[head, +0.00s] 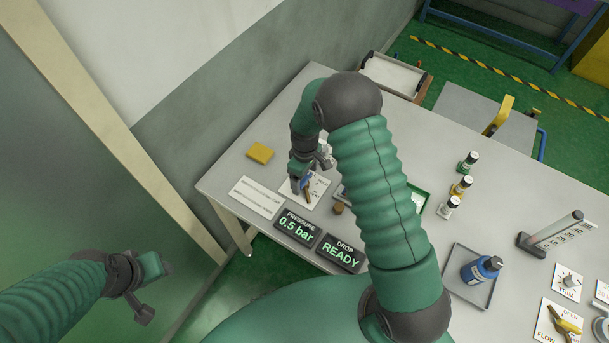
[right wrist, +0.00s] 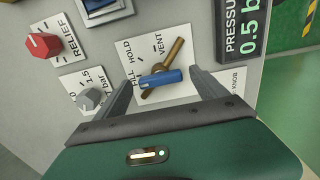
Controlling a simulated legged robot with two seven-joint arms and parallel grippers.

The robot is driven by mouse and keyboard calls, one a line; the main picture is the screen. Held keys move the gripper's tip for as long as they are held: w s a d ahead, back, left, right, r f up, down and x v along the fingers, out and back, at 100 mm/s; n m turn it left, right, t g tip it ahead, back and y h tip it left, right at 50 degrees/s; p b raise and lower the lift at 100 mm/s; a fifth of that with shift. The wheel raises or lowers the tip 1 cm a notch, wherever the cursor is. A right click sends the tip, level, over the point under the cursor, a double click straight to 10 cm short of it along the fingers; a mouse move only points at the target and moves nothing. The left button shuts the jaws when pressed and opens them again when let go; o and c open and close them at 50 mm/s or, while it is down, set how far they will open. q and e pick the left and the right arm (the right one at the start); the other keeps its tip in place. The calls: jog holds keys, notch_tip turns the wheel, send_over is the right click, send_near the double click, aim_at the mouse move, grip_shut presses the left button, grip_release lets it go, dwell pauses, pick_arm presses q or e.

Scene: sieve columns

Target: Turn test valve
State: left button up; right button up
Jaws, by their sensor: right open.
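The test valve is a white plate (right wrist: 140,65) marked FILL, HOLD and VENT, with a brass bar (right wrist: 174,52) and a blue handle (right wrist: 160,79). The brass bar lies diagonally, its upper end beside VENT. In the right wrist view my right gripper (right wrist: 163,92) is open, its two fingers apart on either side of the blue handle; I cannot tell whether they touch it. In the head view my right gripper (head: 302,184) is over the valve plate (head: 318,186) and partly hides it. My left gripper (head: 143,287) is away from the table at lower left; its jaw state is unclear.
A pressure display (head: 297,226) reads 0.5 bar and a drop display (head: 340,252) reads READY. A red relief knob (right wrist: 43,45) and grey knob (right wrist: 91,98) are near the valve.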

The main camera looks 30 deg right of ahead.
jog(key=shift+f, duration=0.15)
jog(key=c, duration=1.4)
jog(key=shift+o, duration=0.2)
jog(key=shift+m, duration=0.3)
jog(key=m, duration=0.4)
jog(key=shift+w, duration=0.1)
jog(key=shift+m+p, duration=0.35)
jog(key=shift+m, duration=1.65)
